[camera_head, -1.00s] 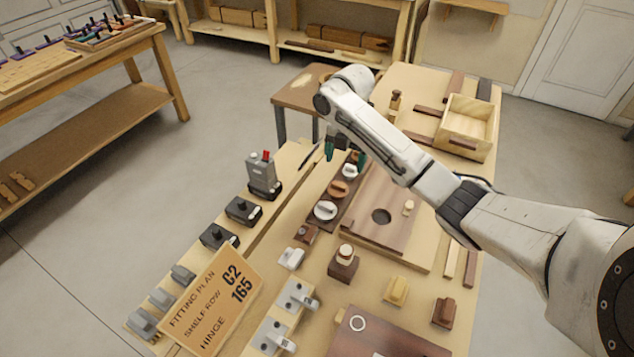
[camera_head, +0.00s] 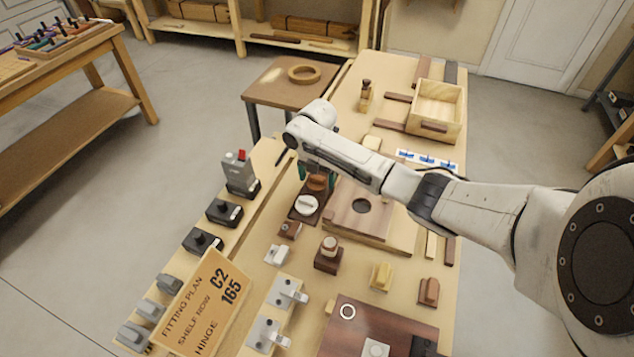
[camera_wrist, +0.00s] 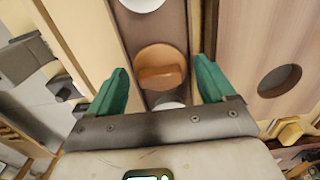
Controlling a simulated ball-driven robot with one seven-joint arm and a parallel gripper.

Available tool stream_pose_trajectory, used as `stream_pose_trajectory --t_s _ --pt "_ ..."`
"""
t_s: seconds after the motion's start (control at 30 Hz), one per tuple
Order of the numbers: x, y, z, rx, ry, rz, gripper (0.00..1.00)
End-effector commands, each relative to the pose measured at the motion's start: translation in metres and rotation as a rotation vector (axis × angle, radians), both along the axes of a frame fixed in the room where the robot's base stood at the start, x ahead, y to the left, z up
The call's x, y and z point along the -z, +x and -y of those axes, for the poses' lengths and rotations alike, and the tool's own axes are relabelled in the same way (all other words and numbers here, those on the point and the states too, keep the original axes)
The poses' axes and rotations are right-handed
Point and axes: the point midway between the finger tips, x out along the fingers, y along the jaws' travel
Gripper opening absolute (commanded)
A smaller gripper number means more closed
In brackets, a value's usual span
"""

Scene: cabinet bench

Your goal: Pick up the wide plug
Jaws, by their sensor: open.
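A dark strip (camera_head: 295,218) on the bench holds a row of round plugs with raised grips. An orange-brown plug (camera_head: 317,183) sits in the row, with a white plug (camera_head: 305,205) nearer to me. I cannot tell for sure which is the wide plug. My gripper (camera_head: 317,172) is open and empty, pointing down over the orange-brown plug. In the wrist view, my gripper (camera_wrist: 160,72) has its green fingers apart on either side of the orange-brown plug (camera_wrist: 161,68). White plugs show above (camera_wrist: 142,4) and below it (camera_wrist: 168,103).
A brown board with a round hole (camera_head: 361,206) lies right of the strip. A grey device with a red part (camera_head: 240,173) stands to the left. A dark block with a round knob (camera_head: 328,255) stands nearer. An open wooden box (camera_head: 437,105) is farther back.

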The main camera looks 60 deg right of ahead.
Motion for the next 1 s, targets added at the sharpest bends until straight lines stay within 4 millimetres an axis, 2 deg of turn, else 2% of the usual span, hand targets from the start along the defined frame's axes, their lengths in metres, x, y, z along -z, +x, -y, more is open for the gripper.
stream_pose_trajectory --t_s 0.3,0.67,1.0 --pt "0.0062 0.0002 -0.0003 -0.001 0.0 0.0 0.83" --pt "0.0059 0.0002 -0.0002 -0.001 0.0 0.0 0.48" --pt "0.0047 0.0003 -0.0001 -0.001 0.0 0.0 0.47"
